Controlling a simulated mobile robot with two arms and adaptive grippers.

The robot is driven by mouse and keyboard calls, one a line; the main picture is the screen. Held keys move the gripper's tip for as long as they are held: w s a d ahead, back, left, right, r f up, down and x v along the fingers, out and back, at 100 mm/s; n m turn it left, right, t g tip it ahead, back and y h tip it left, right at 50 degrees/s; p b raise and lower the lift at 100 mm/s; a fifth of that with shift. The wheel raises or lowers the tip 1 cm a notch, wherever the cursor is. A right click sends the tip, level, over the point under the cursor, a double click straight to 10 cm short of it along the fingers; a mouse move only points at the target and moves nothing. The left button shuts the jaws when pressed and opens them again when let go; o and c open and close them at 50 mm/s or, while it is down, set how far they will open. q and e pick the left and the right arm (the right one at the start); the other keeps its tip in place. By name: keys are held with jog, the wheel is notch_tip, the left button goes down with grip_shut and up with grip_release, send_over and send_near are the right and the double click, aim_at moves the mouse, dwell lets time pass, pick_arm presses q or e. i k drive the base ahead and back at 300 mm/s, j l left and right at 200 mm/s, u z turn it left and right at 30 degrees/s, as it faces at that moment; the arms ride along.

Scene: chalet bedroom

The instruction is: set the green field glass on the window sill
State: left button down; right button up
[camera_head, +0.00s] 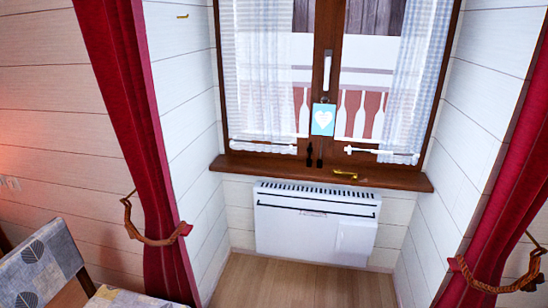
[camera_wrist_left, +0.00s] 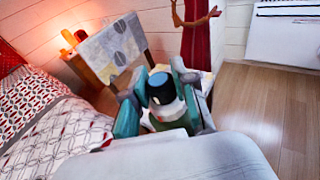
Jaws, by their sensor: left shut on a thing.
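The brown wooden window sill (camera_head: 240,166) runs below the window in the head view. Neither gripper shows in the head view, and the sill does not show in the left wrist view. My right gripper is in neither view.
A white heater (camera_head: 315,226) hangs below the sill. Small dark items and a brass-coloured piece (camera_head: 346,175) are near the sill's middle. Red curtains (camera_head: 130,110) flank the window. A patterned chair (camera_head: 40,262) and a bed (camera_wrist_left: 50,115) stand nearby. Wooden floor (camera_head: 300,285) is clear before the heater.

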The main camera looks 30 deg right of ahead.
aim_at(269, 169)
jog(key=i+l, duration=0.5)
jog(key=l, duration=0.15)
jog(key=i+l, duration=0.45)
jog(key=l, duration=0.15)
jog(key=i+l, duration=0.5)
jog(key=l, duration=0.15)
jog(key=i+l, duration=0.5)
jog(key=l, duration=0.15)
jog(key=k+z, duration=0.05)
